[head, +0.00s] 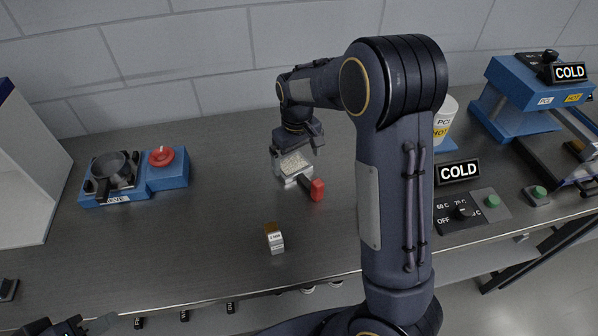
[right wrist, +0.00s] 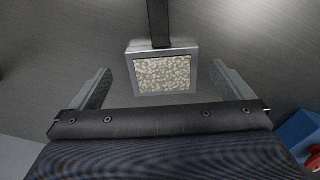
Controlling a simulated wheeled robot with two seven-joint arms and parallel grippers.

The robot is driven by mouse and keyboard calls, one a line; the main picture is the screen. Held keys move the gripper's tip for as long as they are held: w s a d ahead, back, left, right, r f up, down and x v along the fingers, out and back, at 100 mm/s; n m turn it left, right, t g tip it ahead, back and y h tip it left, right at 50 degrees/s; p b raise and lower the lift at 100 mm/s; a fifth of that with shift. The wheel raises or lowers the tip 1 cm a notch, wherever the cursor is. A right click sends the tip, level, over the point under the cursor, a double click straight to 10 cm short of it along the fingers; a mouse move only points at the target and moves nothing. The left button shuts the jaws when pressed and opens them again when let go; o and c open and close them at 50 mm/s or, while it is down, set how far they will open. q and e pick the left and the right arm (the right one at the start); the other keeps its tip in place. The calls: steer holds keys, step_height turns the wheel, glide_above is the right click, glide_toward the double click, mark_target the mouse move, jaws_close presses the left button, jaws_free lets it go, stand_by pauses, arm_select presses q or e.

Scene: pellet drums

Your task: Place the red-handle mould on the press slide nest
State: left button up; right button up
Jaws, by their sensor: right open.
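The red-handle mould (head: 288,180) is a square metal frame filled with pale pellets, on the grey bench near the middle of the head view. Its dark handle with a red grip (head: 317,190) points toward the lower right. My right gripper (head: 296,152) is open at the mould. In the right wrist view the mould (right wrist: 195,72) lies between the two spread fingers, with a gap on each side. The blue press (head: 520,85) stands at the far right; its slide (head: 575,128) is only partly visible. My left gripper (head: 70,328) is at the bottom left, cut off by the frame.
A blue sieve station (head: 130,185) with a pan stands at the left. A small labelled block (head: 274,240) lies in front of the mould.

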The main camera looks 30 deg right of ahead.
mark_target(297, 171)
steer(key=f, duration=0.3)
steer(key=shift+s+a+f, duration=0.1)
steer(key=shift+s+f, duration=0.1)
steer(key=shift+f, duration=0.1)
steer(key=c, duration=1.1)
steer(key=shift+r, duration=0.1)
steer(key=shift+r, duration=0.1)
